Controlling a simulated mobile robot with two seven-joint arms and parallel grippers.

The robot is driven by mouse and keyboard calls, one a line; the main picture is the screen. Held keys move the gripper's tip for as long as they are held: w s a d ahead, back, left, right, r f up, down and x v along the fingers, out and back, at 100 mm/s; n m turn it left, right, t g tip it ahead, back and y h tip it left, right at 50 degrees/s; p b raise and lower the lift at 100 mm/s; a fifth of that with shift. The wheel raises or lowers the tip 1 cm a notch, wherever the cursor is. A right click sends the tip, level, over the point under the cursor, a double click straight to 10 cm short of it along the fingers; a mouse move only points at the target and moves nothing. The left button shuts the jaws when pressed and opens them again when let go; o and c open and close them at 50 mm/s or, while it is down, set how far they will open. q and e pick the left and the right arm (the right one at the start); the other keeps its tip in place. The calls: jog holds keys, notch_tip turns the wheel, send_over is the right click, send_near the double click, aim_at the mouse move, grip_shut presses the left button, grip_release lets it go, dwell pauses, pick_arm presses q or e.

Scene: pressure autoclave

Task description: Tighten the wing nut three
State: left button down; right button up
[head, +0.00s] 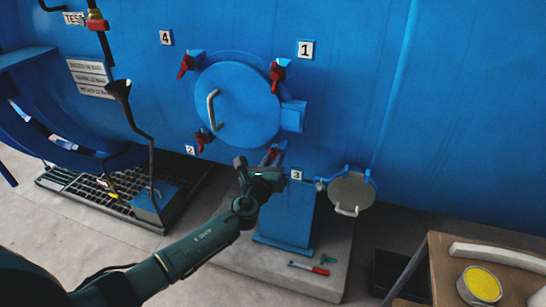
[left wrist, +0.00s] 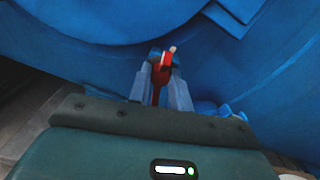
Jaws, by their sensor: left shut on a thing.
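The round blue hatch (head: 237,105) with a light handle is closed on the blue vessel. Red wing nuts sit around its rim by labels 1 (head: 305,49), 2 (head: 190,150), 3 (head: 296,174) and 4 (head: 166,37). My left gripper (head: 270,164) is at the hatch's lower right edge, beside label 3. It is shut on red wing nut three (left wrist: 165,64), which shows between the fingers (left wrist: 162,85) in the left wrist view. In the head view this nut is partly hidden by the gripper. My right gripper is not in view.
A small round grey cover (head: 351,190) with a handle is right of label 3. A blue pedestal (head: 286,215) stands below the hatch. A red-handled tool (head: 319,270) lies on the base slab. A brown box (head: 450,262) is at lower right.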

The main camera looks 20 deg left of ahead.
pick_arm(q)
jog(key=shift+m+p, duration=0.45)
jog(key=shift+m, duration=1.15)
jog(key=c, duration=1.3)
grip_release()
jog(key=s, duration=1.3)
jog(key=shift+s+a, duration=0.1)
jog(key=shift+a, duration=0.15)
